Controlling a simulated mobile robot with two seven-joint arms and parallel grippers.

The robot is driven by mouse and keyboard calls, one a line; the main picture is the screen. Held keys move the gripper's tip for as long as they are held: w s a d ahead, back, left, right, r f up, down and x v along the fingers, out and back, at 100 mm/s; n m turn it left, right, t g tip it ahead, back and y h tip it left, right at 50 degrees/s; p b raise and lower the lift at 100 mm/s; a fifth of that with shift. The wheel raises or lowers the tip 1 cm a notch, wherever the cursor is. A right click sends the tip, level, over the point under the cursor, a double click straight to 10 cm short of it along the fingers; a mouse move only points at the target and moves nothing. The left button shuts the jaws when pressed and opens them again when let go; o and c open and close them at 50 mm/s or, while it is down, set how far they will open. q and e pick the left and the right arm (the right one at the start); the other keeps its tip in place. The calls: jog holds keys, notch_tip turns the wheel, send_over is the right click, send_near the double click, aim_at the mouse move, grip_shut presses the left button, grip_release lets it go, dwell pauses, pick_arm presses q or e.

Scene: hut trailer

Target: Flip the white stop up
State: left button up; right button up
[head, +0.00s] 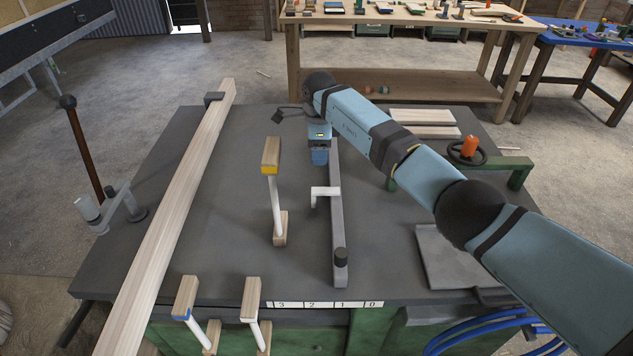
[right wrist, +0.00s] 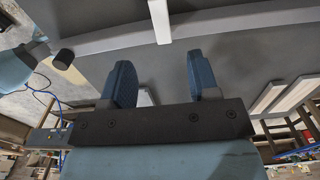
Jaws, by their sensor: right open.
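The white stop (head: 325,191) is a small bent white bar on the long grey rail (head: 338,225) at the middle of the bench. It sticks out to the left of the rail, and its free end bends toward the near side. In the right wrist view the white stop (right wrist: 160,20) shows at the top, ahead of the gap between the fingers. My right gripper (head: 319,157) is beyond the stop, beside the rail's far part. Its two blue fingers (right wrist: 158,80) are apart with nothing between them, and they do not touch the stop. My left gripper is out of view.
A long wooden board (head: 175,210) lies along the bench's left side. A black knob (head: 340,255) tops the rail's near end. A grey plate (head: 450,262) lies right.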

aim_at(319, 190)
notch_tip(319, 190, down, 12)
jog(key=shift+f+b, duration=0.25)
jog(key=shift+b, duration=0.25)
grip_shut()
